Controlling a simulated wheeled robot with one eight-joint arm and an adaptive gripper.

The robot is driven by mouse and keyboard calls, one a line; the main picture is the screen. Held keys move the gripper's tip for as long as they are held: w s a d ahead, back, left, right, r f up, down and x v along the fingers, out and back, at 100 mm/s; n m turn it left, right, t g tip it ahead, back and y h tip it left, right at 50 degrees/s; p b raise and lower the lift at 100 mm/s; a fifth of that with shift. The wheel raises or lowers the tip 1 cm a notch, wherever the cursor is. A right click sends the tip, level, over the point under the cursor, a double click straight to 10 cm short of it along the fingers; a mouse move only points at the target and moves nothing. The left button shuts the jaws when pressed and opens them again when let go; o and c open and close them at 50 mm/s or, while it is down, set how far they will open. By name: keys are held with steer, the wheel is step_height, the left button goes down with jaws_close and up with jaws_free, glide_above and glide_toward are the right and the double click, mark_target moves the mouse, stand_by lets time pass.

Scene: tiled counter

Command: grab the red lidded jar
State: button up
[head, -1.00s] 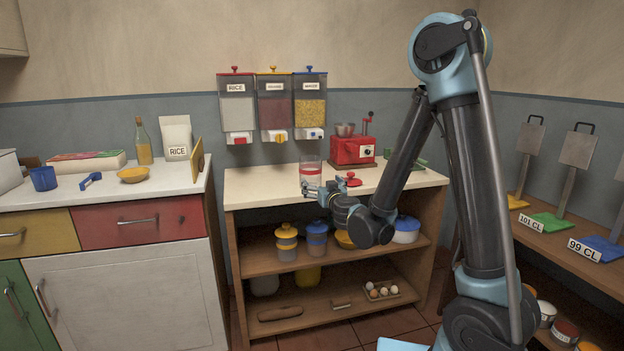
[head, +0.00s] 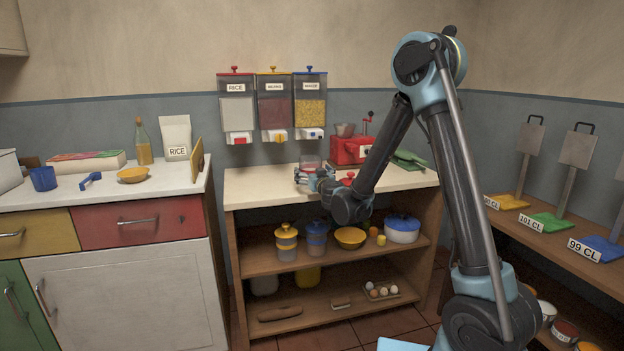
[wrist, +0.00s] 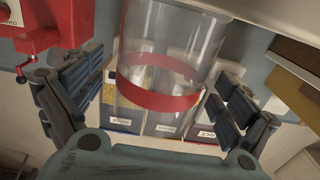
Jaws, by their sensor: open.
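A clear glass jar with a red band (wrist: 165,92) stands on the counter under the wall dispensers; its upper part (head: 311,161) shows in the head view, with the rest hidden by my gripper. A red knobbed lid (head: 348,178) lies apart on the counter, to the right of the jar and partly hidden by my arm. My gripper (head: 308,176) is open at the jar. In the wrist view my gripper (wrist: 158,84) has a finger on each side of the jar, with the banded part between them. I cannot tell whether either finger touches the glass.
A red grinder (head: 347,150) stands behind and right of the jar. Dispensers (head: 272,105) hang on the wall above. The counter (head: 255,187) is clear left of the jar. Lidded jars, a yellow bowl (head: 350,237) and a white pot (head: 402,230) stand on the shelf below.

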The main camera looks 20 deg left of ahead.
steer(key=x, duration=0.2)
steer(key=shift+w+a, duration=0.15)
steer(key=shift+w, duration=0.05)
steer(key=c, duration=1.5)
steer(key=shift+r, duration=0.1)
